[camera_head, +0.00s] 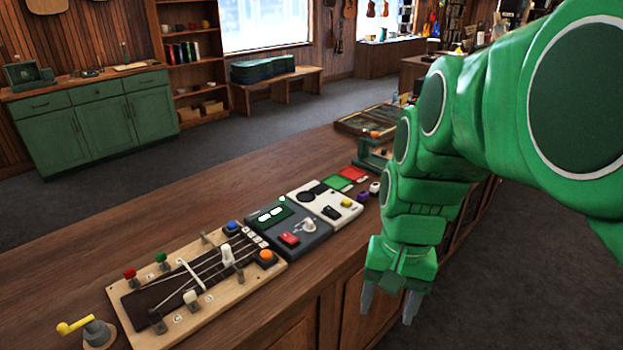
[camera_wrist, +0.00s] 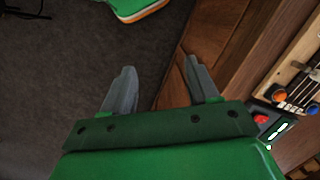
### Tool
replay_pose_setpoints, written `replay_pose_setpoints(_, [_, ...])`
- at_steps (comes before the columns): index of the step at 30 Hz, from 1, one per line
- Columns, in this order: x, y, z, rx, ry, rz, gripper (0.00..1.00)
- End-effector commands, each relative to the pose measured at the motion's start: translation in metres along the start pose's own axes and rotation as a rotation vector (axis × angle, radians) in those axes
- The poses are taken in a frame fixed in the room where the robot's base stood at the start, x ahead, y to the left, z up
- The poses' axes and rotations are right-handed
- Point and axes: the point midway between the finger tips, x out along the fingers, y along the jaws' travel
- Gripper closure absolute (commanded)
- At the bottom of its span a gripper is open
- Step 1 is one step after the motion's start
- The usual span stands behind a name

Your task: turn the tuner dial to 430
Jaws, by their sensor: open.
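A dark grey box (camera_head: 300,241), which looks like the tuner, lies on the wooden counter in the head view. It has a green display (camera_head: 271,214), a red switch (camera_head: 289,239) and a pale grey dial (camera_head: 308,225). The display is too small to read, and so is the dial's setting. In the wrist view the box's red switch (camera_wrist: 262,118) and display (camera_wrist: 278,133) show at the right edge; the dial is not visible there. My gripper (camera_head: 389,303) is open and empty, pointing down in front of the counter's edge, right of the box. Its fingers (camera_wrist: 159,68) show in the wrist view.
Left of the box is a wooden fretboard panel (camera_head: 130,301) with coloured buttons and levers. A yellow-handled crank (camera_head: 97,333) stands farther left. A cream box (camera_head: 341,217) adjoins on the right, with small knobs beyond.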

Motion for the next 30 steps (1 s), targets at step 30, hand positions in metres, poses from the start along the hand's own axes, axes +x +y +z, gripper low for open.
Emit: replay_pose_setpoints(30, [-0.033,-0.132,-0.233,0.654,0.112,-0.014,0.40])
